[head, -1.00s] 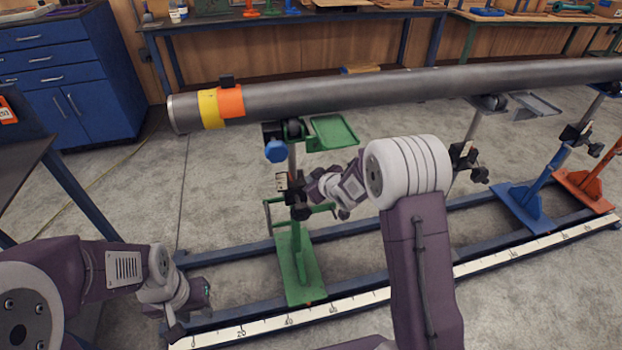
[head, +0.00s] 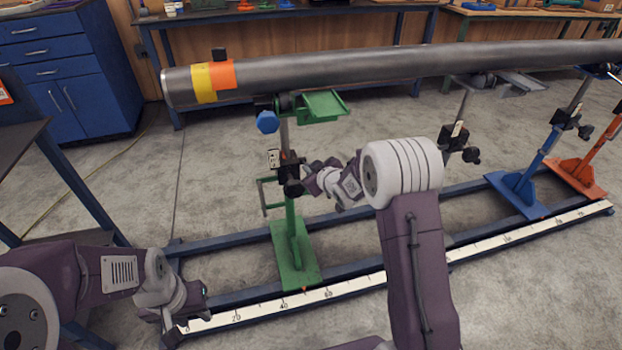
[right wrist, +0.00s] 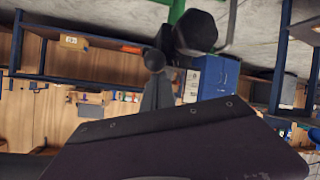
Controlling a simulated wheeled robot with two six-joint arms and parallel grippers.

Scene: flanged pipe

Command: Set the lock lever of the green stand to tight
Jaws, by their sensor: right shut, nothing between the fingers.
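The green stand (head: 293,250) stands on the rail under the left end of the grey pipe (head: 400,66). Its black lock block (head: 289,166) sits partway up the post, with a small pale label (head: 273,158) at its left and a dark round knob (head: 293,188) below. The lever's setting is too small to read. My right gripper (head: 309,180) is shut and empty, just right of the lock; contact cannot be told. In the right wrist view a large black knob (right wrist: 198,32) shows near a green post (right wrist: 176,12). My left gripper (head: 184,308) hangs low at the rail's left end, its fingers unclear.
A blue stand (head: 520,190) and an orange stand (head: 577,175) are farther right on the rail. A dark table (head: 30,165) is at left.

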